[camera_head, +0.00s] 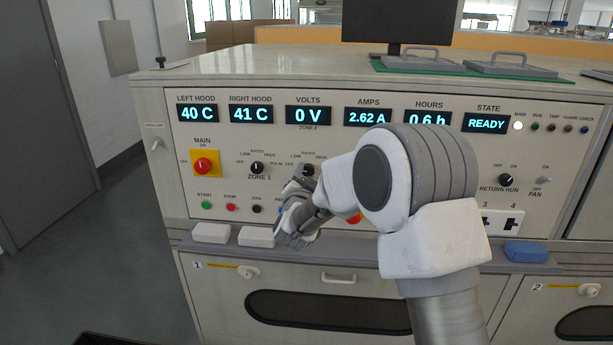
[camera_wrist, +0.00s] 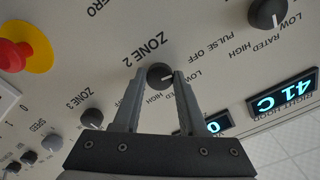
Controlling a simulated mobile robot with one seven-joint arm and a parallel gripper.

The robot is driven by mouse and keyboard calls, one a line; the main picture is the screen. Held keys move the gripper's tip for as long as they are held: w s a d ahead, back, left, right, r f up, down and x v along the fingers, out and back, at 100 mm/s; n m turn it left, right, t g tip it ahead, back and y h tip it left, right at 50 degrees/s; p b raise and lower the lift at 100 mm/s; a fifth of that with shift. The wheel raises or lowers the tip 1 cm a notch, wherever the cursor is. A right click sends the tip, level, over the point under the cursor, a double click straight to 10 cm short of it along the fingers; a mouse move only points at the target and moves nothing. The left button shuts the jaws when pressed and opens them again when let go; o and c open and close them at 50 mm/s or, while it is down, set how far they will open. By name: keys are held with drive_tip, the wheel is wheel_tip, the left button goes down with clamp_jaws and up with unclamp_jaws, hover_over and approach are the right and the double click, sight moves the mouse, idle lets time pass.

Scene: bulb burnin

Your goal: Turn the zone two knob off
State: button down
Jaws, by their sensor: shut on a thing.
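The zone two knob (camera_wrist: 160,73) is a small round black knob with a white mark, on the cream panel beside the upside-down "ZONE 2" lettering in the wrist view. My gripper (camera_wrist: 162,76) is shut on it, one grey fingertip on each side. The white mark points right, towards the "LOW" lettering; a finger hides some of the nearby lettering. In the head view the knob (camera_head: 308,170) shows just above my gripper (camera_head: 304,179), and my arm covers much of the panel to its right. The volts display (camera_head: 308,115) reads 0 V.
The zone one knob (camera_head: 257,168) is to the left, with the red main switch (camera_head: 203,166) beyond it. The amps display (camera_head: 367,117) reads 2.62 A, and the state display (camera_head: 486,123) reads READY. A grey ledge (camera_head: 350,241) runs below the panel.

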idle(0.4)
drive_tip(key=shift+c, duration=2.2)
unclamp_jaws()
drive_tip(key=shift+s, duration=0.1)
drive_tip(key=s+p, duration=0.2)
drive_tip(key=s, duration=1.5)
drive_tip(key=shift+s+a, duration=0.15)
drive_tip(key=shift+a, duration=0.1)
